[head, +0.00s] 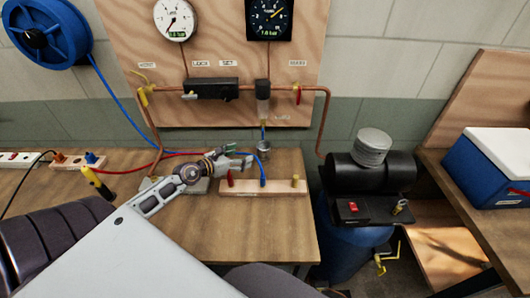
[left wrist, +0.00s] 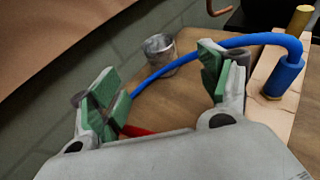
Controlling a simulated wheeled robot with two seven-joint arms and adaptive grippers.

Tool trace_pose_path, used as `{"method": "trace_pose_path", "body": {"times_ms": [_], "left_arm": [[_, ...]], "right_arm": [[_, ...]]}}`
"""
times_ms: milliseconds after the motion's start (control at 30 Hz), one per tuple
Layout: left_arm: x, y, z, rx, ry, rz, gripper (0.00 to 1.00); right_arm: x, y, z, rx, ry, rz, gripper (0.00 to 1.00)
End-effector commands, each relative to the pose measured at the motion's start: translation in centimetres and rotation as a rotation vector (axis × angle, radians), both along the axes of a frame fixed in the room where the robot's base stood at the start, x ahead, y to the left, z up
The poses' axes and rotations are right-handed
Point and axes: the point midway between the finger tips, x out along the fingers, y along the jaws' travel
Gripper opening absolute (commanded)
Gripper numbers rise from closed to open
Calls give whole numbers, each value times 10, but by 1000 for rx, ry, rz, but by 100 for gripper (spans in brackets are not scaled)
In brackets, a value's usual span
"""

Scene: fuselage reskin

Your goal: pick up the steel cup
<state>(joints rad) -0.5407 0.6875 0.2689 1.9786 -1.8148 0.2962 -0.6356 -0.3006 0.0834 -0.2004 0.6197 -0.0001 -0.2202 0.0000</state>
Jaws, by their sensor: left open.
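The steel cup (head: 263,150) is a small grey metal cup at the back of the wooden bench, near the wall panel. In the left wrist view the cup (left wrist: 158,50) stands upright beyond and between my fingers, partly crossed by a blue hose. My left gripper (head: 243,158) is open, just left of the cup in the head view and apart from it. Its green-padded fingers show in the left wrist view (left wrist: 160,76) with nothing gripped. My right gripper is not in view.
The blue hose (left wrist: 262,39) arcs across the gap to a fitting on a wooden block (head: 265,188). A red hose passes below the left finger. A copper-pipe panel (head: 215,60) stands behind. A black compressor (head: 372,172) is at right. The bench front (head: 240,235) is clear.

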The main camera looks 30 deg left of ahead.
Motion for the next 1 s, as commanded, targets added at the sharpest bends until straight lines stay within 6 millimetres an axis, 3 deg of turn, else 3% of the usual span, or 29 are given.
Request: {"method": "trace_pose_path", "body": {"times_ms": [333,1000], "left_arm": [[8,0,-2,-3,-2,4,77],[47,-10,-14,-2,-3,2,77]], "right_arm": [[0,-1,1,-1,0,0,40],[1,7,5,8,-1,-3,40]]}}
